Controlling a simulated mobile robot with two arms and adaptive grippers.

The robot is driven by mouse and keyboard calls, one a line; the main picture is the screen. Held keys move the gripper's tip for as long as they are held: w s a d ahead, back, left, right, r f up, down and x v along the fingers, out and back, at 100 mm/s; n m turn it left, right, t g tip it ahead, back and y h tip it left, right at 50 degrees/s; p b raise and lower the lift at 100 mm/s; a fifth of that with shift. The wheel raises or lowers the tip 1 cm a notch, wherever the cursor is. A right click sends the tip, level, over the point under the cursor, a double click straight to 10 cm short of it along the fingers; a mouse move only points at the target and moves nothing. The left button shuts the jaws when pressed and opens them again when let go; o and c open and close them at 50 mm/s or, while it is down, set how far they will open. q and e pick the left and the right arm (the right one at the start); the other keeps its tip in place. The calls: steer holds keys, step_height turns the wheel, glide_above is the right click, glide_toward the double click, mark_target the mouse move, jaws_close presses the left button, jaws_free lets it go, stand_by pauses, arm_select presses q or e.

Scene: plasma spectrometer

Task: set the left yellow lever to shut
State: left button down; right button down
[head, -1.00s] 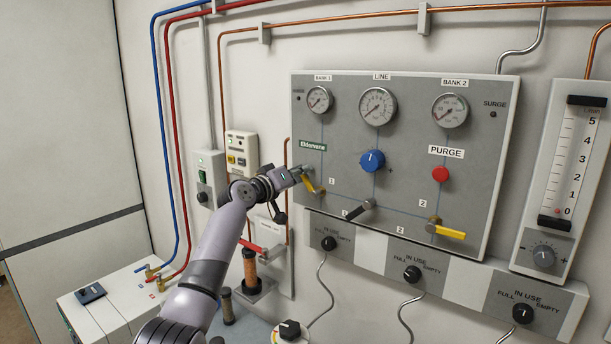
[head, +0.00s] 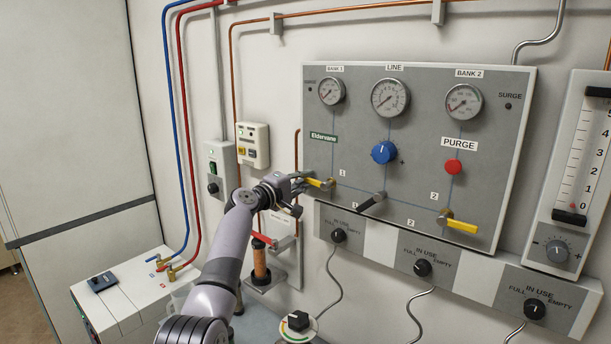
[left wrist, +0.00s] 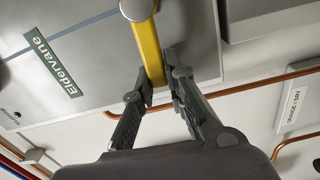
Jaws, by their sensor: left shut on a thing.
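The left yellow lever (head: 319,183) is at the lower left of the grey gas panel, by the label 1. It points left from its pivot and lies nearly level. My left gripper (head: 304,184) is shut on its free end. In the left wrist view the yellow lever (left wrist: 149,48) runs from its round pivot down between the two fingertips of my gripper (left wrist: 158,88). My right gripper is not in view.
A black lever (head: 371,201) and a right yellow lever (head: 461,226) sit along the same panel (head: 350,130). A blue knob (head: 384,152) and a red purge button (head: 453,167) are above them. Black selector knobs (head: 338,236) line the strip below. A copper pipe runs close left of the panel.

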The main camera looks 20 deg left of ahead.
arm_select(q)
steer(key=shift+f+n, duration=0.3)
steer(key=shift+n, duration=0.1)
steer(key=c, duration=1.6)
jaws_free()
steer(key=shift+s, duration=0.1)
steer(key=v, duration=1.2)
